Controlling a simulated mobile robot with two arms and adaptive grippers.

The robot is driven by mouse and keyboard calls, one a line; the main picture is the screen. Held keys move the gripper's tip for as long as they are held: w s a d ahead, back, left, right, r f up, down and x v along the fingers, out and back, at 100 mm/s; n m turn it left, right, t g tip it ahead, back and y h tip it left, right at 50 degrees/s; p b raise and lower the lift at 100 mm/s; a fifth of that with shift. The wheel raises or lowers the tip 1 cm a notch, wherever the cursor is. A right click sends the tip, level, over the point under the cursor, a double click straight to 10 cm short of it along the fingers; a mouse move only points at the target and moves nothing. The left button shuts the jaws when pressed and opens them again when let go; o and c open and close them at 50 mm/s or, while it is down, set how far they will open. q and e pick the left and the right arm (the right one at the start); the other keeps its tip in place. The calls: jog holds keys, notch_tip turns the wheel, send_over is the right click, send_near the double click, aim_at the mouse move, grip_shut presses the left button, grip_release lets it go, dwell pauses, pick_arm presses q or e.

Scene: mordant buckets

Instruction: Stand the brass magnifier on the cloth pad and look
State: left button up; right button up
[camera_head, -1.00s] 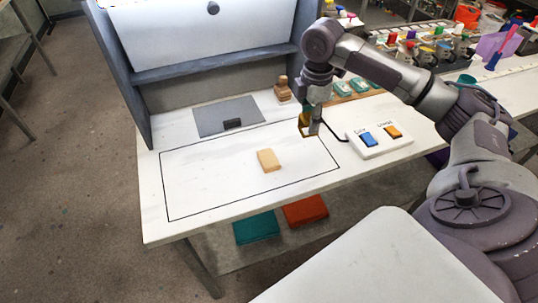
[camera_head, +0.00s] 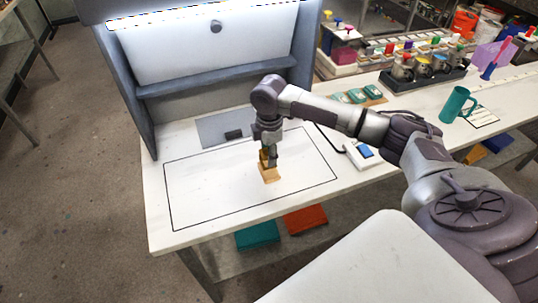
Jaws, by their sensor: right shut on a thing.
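My right gripper (camera_head: 269,160) is shut on the small brass magnifier (camera_head: 264,158), which shows only in part between the dark fingers. The gripper points down over the tan cloth pad (camera_head: 270,176), which lies inside the black outlined rectangle on the white table. The magnifier is right above or on the pad; I cannot tell whether it touches. The gripper hides the back of the pad. My left gripper is not in view.
A grey mat (camera_head: 212,130) with a small black block (camera_head: 233,134) lies behind the rectangle. A button box (camera_head: 362,154) is partly hidden by my right arm. A teal mug (camera_head: 457,104) stands at the right. The rectangle's left part (camera_head: 205,190) is clear.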

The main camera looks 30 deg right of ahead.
jog(key=shift+f, duration=1.1)
jog(key=o, duration=1.2)
jog(key=shift+f, duration=0.1)
jog(key=shift+c, duration=0.2)
notch_tip(320, 180, up, 12)
jog(key=shift+s+r+b, duration=0.15)
jog(key=shift+b, duration=0.75)
